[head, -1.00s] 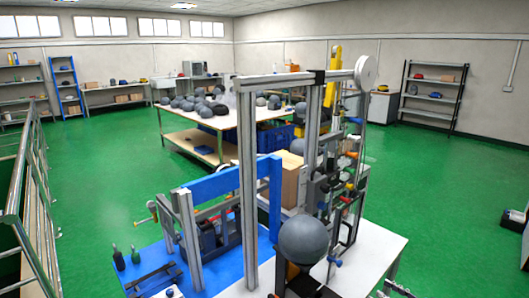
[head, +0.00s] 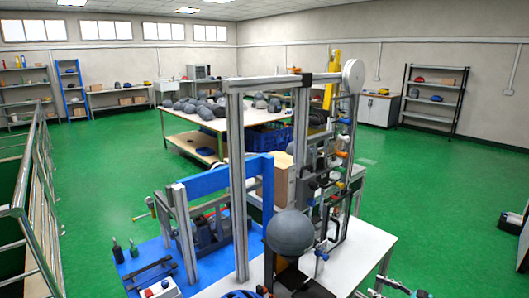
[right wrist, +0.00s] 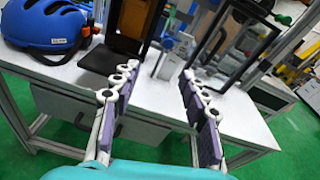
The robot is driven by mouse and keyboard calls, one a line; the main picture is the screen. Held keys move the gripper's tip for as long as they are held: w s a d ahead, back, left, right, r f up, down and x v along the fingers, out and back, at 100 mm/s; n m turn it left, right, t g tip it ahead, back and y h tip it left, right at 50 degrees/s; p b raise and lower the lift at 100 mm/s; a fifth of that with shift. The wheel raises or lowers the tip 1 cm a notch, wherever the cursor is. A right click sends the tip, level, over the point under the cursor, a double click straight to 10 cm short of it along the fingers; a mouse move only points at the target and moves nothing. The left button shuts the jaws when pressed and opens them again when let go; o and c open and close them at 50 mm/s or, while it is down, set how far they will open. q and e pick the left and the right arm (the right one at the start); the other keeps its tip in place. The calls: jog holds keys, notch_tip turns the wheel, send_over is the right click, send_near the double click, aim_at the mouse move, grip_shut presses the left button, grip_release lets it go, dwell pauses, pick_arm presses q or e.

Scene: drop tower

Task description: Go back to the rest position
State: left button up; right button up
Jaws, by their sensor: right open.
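My right gripper (head: 398,287) shows at the bottom right edge of the head view, low and in front of the white table (head: 375,240). In the right wrist view its two padded fingers (right wrist: 160,72) are spread apart with nothing between them, so it is open and empty. They point toward the table's front edge and appear apart from the things on it. My left gripper is not in view.
A drop tower (head: 237,190) with a grey ball-shaped headform (head: 290,233) stands at the table. A blue helmet (right wrist: 45,22) lies on the table. Left are a button box (head: 161,289) and a metal railing (head: 38,190).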

jog(key=s+a+r+n+g+h, duration=0.2)
jog(key=s+a+r+n+h, duration=0.25)
jog(key=a, duration=0.45)
jog(key=s+a+r+n+g+h, duration=0.1)
jog(key=s+a+r+n+g, duration=0.3)
jog(key=a+n, duration=0.4)
jog(key=s+a+n+h, duration=0.2)
jog(key=s+n, duration=0.4)
jog(key=s, duration=0.4)
jog(key=s+a+f+n+t+h, duration=0.1)
jog(key=s+n+h, duration=0.2)
jog(key=s+n, duration=0.4)
jog(key=s, duration=0.3)
jog(key=shift+a, duration=0.35)
jog(key=shift+h, duration=0.25)
